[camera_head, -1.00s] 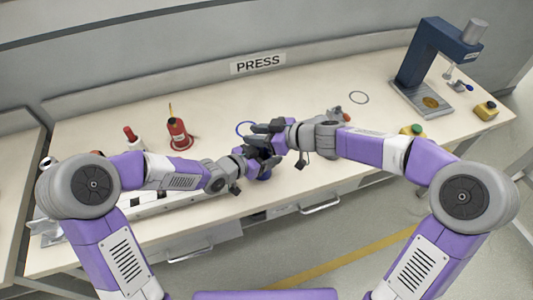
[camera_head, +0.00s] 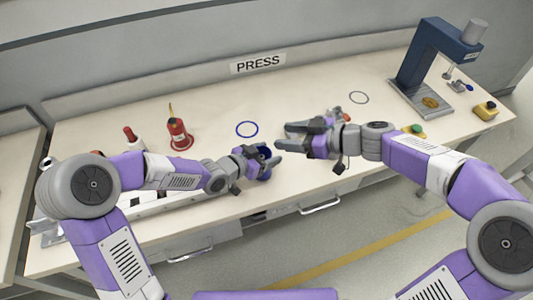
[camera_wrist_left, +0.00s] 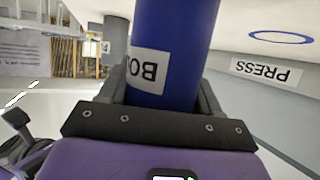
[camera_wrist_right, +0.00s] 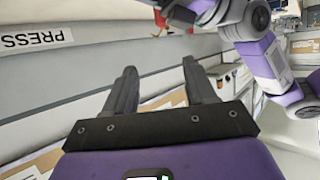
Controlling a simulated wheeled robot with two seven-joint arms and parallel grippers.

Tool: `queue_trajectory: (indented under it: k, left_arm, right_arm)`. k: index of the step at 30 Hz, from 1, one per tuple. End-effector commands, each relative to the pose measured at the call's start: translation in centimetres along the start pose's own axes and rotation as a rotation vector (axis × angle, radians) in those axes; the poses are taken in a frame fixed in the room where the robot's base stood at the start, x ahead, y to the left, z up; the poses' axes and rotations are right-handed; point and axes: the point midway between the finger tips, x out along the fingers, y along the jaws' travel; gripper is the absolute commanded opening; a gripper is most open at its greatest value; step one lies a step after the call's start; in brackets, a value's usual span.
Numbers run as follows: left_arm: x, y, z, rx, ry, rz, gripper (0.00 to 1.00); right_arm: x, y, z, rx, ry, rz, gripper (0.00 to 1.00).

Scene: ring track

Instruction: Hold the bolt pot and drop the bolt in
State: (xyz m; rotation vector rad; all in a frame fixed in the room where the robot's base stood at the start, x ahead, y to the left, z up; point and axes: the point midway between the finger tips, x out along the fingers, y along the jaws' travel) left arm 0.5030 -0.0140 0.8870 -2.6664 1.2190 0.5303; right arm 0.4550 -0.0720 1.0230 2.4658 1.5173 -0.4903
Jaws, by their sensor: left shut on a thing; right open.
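The blue bolt pot (camera_head: 266,155) is at the tip of my left arm, near the front edge of the table. My left gripper (camera_head: 266,159) is shut on it. In the left wrist view the pot (camera_wrist_left: 172,50) stands between the two fingers, with a partly hidden white label. The inside of the pot does not show. My right gripper (camera_head: 280,136) is open, to the right of the pot and apart from it. In the right wrist view nothing shows between its fingers (camera_wrist_right: 160,75). I cannot make out a bolt in any view.
A blue ring (camera_head: 247,129) lies behind the pot, and a dark ring (camera_head: 359,97) farther right. A blue press (camera_head: 430,60) stands at the far right. A yellow button box (camera_head: 412,131) is near my right arm.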

Motion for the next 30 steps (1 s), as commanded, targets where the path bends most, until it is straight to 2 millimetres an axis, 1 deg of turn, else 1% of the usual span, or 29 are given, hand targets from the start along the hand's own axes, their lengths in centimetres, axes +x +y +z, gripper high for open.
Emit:
queue_trajectory:
  k: [1, 3, 6, 14, 15, 20, 27, 30]
  left_arm:
    - [0.0, 0.0, 0.0, 0.000, 0.000, 0.000, 0.34]
    - [0.0, 0.0, 0.0, 0.000, 0.000, 0.000, 0.34]
    - [0.0, 0.0, 0.0, 0.000, 0.000, 0.001, 0.34]
    - [0.0, 0.0, 0.0, 0.000, 0.000, 0.001, 0.34]
    - [0.0, 0.0, 0.0, 0.000, 0.000, 0.001, 0.68]
    - [0.0, 0.0, 0.0, 0.000, 0.000, 0.001, 0.92]
    - [0.0, 0.0, 0.0, 0.000, 0.000, 0.000, 0.93]
    - [-0.3, 0.0, 0.0, 0.000, 0.001, -0.001, 0.93]
  right_arm:
    - [-0.7, 0.1, 0.0, 0.000, 0.000, 0.003, 0.56]
    - [-1.3, 0.1, 0.0, -0.001, 0.000, 0.002, 0.56]
    - [-1.7, 0.0, 0.0, -0.001, 0.000, 0.000, 0.56]
    - [-1.8, 0.0, 0.0, 0.000, 0.000, 0.000, 0.56]
    - [-1.8, 0.0, 0.0, 0.000, 0.000, 0.000, 0.56]
    - [-1.8, 0.0, 0.0, 0.000, 0.000, 0.000, 0.56]
    - [-1.8, 0.0, 0.0, 0.000, 0.000, 0.000, 0.56]
    - [-1.8, 0.0, 0.0, 0.000, 0.000, 0.000, 0.56]
